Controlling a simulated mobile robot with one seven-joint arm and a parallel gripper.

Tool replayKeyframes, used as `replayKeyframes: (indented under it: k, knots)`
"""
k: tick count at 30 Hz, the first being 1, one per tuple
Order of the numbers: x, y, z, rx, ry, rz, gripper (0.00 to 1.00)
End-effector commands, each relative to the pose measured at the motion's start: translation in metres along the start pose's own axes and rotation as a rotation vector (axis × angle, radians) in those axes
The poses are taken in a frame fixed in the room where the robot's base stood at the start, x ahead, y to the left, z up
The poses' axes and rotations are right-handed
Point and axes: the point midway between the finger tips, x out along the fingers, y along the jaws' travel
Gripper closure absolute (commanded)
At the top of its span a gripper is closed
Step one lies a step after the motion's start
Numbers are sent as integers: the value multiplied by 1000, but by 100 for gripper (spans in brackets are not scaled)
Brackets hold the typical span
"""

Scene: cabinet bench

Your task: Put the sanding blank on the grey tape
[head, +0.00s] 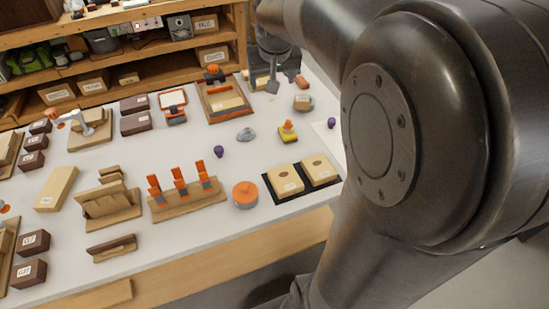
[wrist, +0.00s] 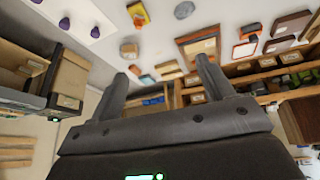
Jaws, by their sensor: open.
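My gripper (head: 273,84) is at the far side of the bench, pointing down. In the wrist view my gripper (wrist: 160,85) shows two fingers spread apart with nothing between them. I cannot tell for certain which piece is the sanding blank. Two pale wooden blocks, a left one (head: 285,181) and a right one (head: 318,169), lie on black pads at the bench's near right. I cannot clearly pick out the grey tape. My arm hides the right part of the bench in the head view.
An orange-trimmed wooden tray (head: 226,100), a grey lump (head: 246,134), a yellow-and-orange item (head: 288,132) and a small tan block (head: 303,102) stand near my gripper. A rack with orange clamps (head: 187,197) stands nearer. Shelves (head: 150,58) with boxes line the back.

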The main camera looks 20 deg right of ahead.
Motion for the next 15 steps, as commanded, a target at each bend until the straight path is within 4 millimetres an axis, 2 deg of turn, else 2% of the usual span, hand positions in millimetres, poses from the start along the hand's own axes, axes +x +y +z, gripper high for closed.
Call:
replayKeyframes:
  k: [1,6,12,15]
  knots:
    - [-16,-8,17,-14,9,-7,26]
    - [-51,-26,74,-51,24,-33,26]
    - [-77,-40,146,-92,40,-73,26]
    - [-83,-43,176,-109,47,-93,26]
